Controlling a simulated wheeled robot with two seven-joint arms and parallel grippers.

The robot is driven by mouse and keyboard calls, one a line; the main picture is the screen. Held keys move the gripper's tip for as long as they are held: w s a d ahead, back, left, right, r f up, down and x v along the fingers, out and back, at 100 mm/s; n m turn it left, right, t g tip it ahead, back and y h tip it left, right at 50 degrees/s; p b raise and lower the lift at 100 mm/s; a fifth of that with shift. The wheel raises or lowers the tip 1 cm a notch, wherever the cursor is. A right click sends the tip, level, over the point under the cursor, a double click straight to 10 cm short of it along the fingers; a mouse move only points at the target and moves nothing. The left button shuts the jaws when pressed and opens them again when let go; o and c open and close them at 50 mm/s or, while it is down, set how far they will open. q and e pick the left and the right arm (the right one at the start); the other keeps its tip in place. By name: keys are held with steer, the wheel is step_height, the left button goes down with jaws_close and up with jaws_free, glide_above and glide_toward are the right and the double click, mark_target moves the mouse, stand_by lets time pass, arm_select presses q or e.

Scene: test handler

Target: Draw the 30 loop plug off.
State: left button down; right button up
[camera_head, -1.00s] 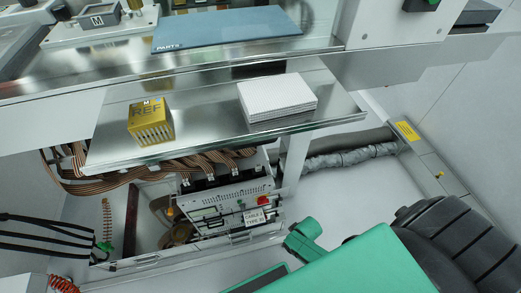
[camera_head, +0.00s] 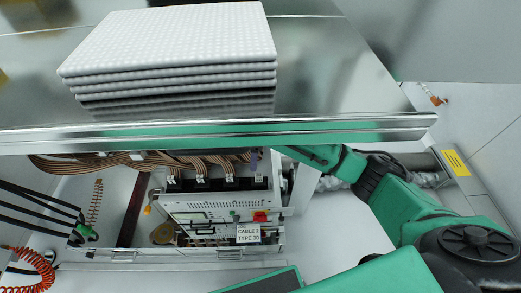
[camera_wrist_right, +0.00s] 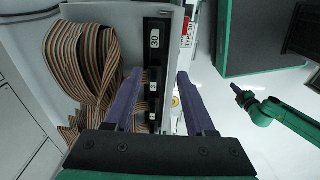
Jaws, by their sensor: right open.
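The test unit (camera_head: 215,213) with a sign "CABLE 2 TYPE 30" (camera_head: 248,233) stands below the metal shelf. Striped ribbon cables run into its top. In the right wrist view, a black strip (camera_wrist_right: 155,60) bears the label "30" (camera_wrist_right: 155,38), with a striped ribbon loop (camera_wrist_right: 85,60) to its left. I cannot make out where the plug's body ends. My right gripper (camera_wrist_right: 162,92) is open, its purple fingers on either side of the strip; contact cannot be told. In the head view it (camera_head: 256,160) is partly hidden under the shelf edge. A distant green arm with a dark gripper tip (camera_wrist_right: 241,93) shows, too small to read.
The shelf edge (camera_head: 350,127) runs just above the unit and my right arm. White panels (camera_head: 170,45) are stacked on the shelf. Black cables (camera_head: 38,205) and an orange coiled hose (camera_head: 35,265) hang at left. A pale wall with a yellow label (camera_head: 456,162) is at right.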

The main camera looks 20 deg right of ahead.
mark_target(259, 175)
steer(key=shift+h, duration=0.3)
steer(key=f+b, duration=0.1)
steer(key=f, duration=0.3)
steer(key=d+f+b, duration=0.1)
steer(key=f, duration=0.3)
steer(key=f+b, duration=0.1)
steer(key=f, duration=0.3)
steer(key=shift+w+d+f+b, duration=0.3)
steer(key=shift+w+d+f, duration=0.05)
steer(key=shift+f, duration=0.3)
arm_select(q)
steer(key=w+d+r, duration=0.1)
steer(key=w+r, duration=0.1)
steer(key=w, duration=0.5)
steer(key=shift+d, duration=0.4)
steer(key=shift+r, duration=0.1)
arm_select(e)
jaws_close()
